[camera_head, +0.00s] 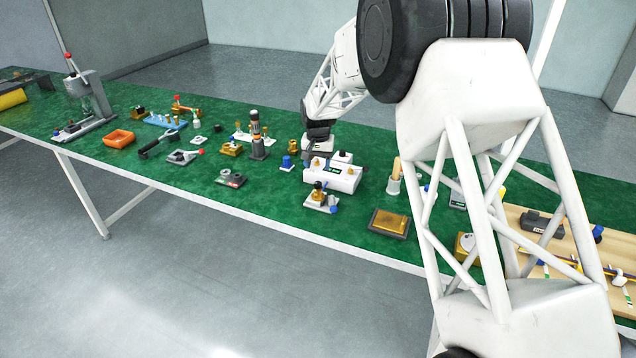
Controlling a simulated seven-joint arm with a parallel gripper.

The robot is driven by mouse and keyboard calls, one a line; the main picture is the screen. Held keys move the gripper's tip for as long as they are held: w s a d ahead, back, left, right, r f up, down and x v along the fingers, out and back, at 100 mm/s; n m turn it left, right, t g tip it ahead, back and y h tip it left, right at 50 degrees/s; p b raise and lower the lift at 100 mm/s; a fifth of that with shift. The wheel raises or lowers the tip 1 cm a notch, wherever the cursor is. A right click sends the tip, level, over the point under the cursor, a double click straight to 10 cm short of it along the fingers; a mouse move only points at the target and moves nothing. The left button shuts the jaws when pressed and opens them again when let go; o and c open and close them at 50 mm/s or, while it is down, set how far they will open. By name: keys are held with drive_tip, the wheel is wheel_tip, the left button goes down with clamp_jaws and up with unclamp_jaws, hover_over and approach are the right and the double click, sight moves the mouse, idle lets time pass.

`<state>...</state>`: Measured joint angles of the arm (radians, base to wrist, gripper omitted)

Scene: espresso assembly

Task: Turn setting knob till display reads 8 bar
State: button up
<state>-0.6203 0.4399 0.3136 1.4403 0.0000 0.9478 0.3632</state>
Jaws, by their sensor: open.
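The display's reading is too small to make out. A small unit with a brass body and dark top (318,194) stands on a light base just in front of it, with a blue part at its right. I cannot tell which part is the setting knob. My gripper (319,150) is above and behind the white unit, pointing down. It is open; its fingertips are small and partly hidden, and contact cannot be told.
A brown-topped tray (390,222) lies to the right, near a grey cup with a wooden handle (394,184). A dark cylinder stand (257,137) and a blue knob piece (287,162) are to the left. My arm hides much of the bench's right side.

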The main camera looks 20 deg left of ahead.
sight(318, 183)
drive_tip(key=shift+f, duration=0.15)
drive_tip(key=shift+f, duration=3.8)
drive_tip(key=c, duration=0.9)
